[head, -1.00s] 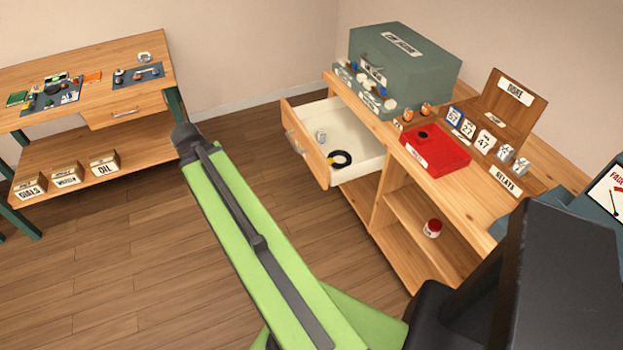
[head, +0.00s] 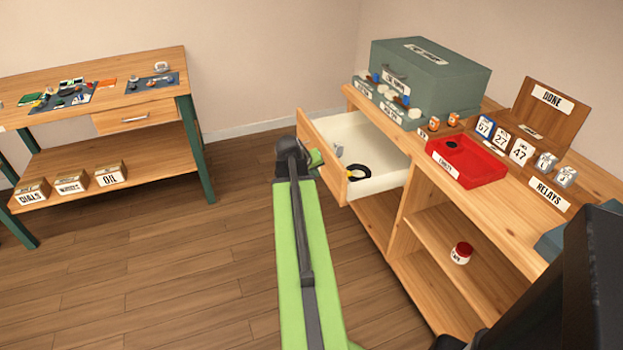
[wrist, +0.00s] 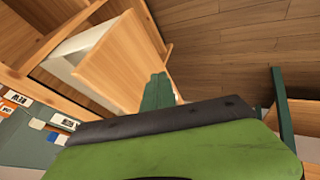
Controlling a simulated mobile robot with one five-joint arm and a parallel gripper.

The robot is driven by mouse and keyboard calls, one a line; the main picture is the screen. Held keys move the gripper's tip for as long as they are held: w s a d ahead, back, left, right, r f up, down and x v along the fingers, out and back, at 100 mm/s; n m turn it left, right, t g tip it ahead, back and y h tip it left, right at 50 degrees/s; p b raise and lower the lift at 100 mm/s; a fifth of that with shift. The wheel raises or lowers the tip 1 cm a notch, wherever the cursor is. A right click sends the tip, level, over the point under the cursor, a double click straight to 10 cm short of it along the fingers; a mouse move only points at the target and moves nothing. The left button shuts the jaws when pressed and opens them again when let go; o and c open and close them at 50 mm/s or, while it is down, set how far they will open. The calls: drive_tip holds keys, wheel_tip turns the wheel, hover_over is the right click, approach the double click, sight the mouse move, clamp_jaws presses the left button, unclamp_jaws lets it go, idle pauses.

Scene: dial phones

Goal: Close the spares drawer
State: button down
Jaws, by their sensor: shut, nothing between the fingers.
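The open drawer (head: 365,132) sticks out of the wooden workbench, under the grey-green cabinet. Its inside is white, with a black ring and a small pale part in it. Its wooden front (head: 317,135) is partly hidden behind my gripper (head: 316,161), and its handle is not visible. My gripper is shut and empty, close to the outer face of the front. In the wrist view the green fingers (wrist: 158,92) are together beside the wooden drawer front (wrist: 120,62). I cannot tell whether they touch it.
The bench top holds a grey-green cabinet (head: 440,82), a red tray (head: 468,163), number cards and a wooden done rack (head: 545,112). A jar (head: 461,253) stands on the lower shelf. Another workbench (head: 60,157) is at the left. The floor between is clear.

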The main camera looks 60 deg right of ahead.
sight(330, 174)
drive_tip(key=shift+s+d+f, duration=0.15)
drive_tip(key=shift+s+d, duration=0.25)
drive_tip(key=shift+d, duration=0.25)
drive_tip(key=shift+s+d+f, duration=0.2)
drive_tip(key=shift+s+d, duration=0.15)
drive_tip(key=shift+d, duration=0.35)
drive_tip(key=shift+s+d+f, duration=0.15)
drive_tip(key=shift+s+d, duration=0.25)
drive_tip(key=shift+d, duration=0.25)
drive_tip(key=shift+d, duration=0.15)
